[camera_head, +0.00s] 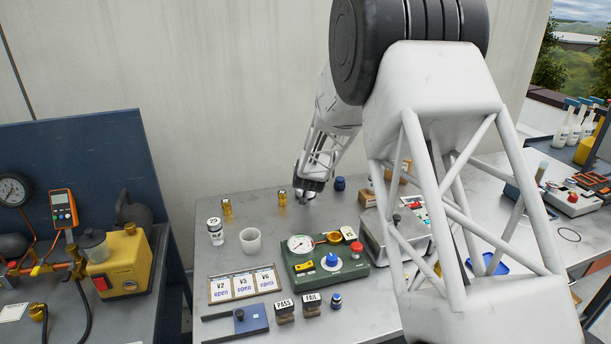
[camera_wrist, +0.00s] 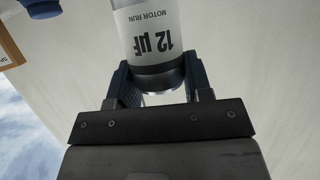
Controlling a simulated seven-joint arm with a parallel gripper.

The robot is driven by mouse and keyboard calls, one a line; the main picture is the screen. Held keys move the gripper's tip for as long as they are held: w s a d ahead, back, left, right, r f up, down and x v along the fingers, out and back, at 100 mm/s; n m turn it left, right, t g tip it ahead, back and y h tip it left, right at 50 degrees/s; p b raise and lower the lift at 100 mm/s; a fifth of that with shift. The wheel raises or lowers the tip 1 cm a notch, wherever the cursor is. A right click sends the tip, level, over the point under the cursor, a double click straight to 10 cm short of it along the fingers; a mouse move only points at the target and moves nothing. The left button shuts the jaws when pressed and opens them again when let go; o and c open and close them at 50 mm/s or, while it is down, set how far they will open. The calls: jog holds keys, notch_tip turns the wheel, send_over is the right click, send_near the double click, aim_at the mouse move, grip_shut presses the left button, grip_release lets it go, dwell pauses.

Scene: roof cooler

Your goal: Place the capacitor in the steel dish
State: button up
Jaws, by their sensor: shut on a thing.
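My gripper (camera_head: 308,190) is at the back of the bench in the head view, low near the wall. In the wrist view my gripper (camera_wrist: 158,82) is shut on the capacitor (camera_wrist: 148,35), a cylinder with a white label reading "12 µF MOTOR RUN" and a dark band near one end. The label is upside down in that picture. In the head view the capacitor is mostly hidden by the gripper. I cannot make out the steel dish in either view; my arm covers part of the bench.
Near my gripper stand brass fittings (camera_head: 227,207) and a blue-capped item (camera_head: 340,184). A blue dish (camera_head: 487,264) lies right, behind my arm.

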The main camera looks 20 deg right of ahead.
jog(key=shift+w+d+f, duration=0.1)
jog(key=shift+w, duration=0.65)
jog(key=shift+w+d+f, duration=0.1)
jog(key=shift+w, duration=0.65)
jog(key=shift+f, duration=0.1)
jog(key=shift+f, duration=1.6)
jog(key=shift+f, duration=0.15)
jog(key=o, duration=1)
jog(key=shift+c, duration=0.2)
jog(key=shift+s+r, duration=0.1)
jog(key=shift+r, duration=0.1)
